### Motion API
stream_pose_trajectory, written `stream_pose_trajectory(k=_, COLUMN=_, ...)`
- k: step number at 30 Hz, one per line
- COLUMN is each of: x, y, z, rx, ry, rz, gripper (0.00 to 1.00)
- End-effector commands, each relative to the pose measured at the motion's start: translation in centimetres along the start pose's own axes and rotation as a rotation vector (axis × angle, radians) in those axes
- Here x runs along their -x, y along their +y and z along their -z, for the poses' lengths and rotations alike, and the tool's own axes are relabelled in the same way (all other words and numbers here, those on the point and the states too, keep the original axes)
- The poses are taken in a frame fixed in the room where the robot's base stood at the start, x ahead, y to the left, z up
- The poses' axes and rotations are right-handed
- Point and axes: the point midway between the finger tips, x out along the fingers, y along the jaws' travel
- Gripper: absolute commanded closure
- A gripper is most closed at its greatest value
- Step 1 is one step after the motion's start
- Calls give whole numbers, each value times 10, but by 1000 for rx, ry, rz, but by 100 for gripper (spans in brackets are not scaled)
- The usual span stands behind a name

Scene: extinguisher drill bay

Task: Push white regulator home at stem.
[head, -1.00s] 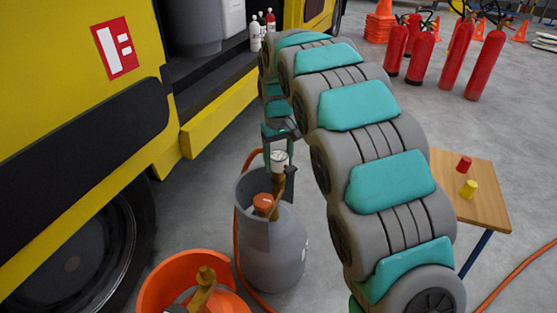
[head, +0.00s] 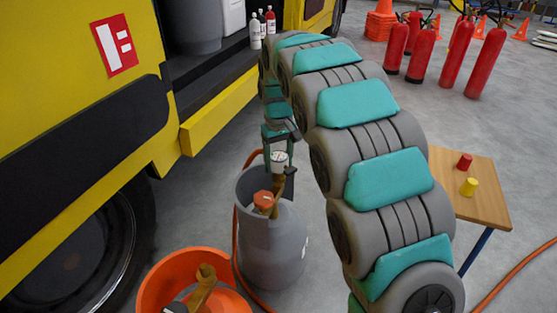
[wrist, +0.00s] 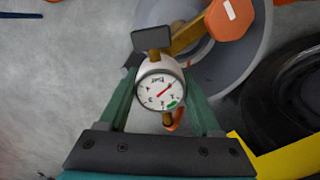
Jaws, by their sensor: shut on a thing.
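The white regulator (wrist: 146,72) with a round dial gauge (wrist: 161,91) sits between the fingers of my gripper (wrist: 160,95) in the wrist view. In the head view my gripper (head: 279,155) is shut on the white regulator (head: 279,157), just above the collar of a grey gas cylinder (head: 273,245). The cylinder's brass valve stem (wrist: 188,35) reaches the regulator's upper side in the wrist view. An orange-red valve knob (head: 264,199) tops the valve. I cannot tell how fully the regulator sits on the stem.
An orange hose (head: 237,240) runs beside the cylinder. A yellow truck (head: 70,90) stands left. A wooden table (head: 485,205) with red and yellow caps is right.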

Motion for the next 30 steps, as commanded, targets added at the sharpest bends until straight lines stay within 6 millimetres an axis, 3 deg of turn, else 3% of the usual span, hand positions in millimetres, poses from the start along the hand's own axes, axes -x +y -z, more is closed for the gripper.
stream_pose_trajectory(k=12, x=-3, y=0, z=0, rx=0, ry=0, rz=0, gripper=93)
stream_pose_trajectory(k=13, x=-3, y=0, z=0, rx=0, ry=0, rz=0, gripper=34)
stream_pose_trajectory(k=22, x=-3, y=0, z=0, rx=0, ry=-1, rz=0, gripper=0)
stream_pose_trajectory(k=30, x=-3, y=0, z=0, rx=0, ry=-1, rz=0, gripper=0)
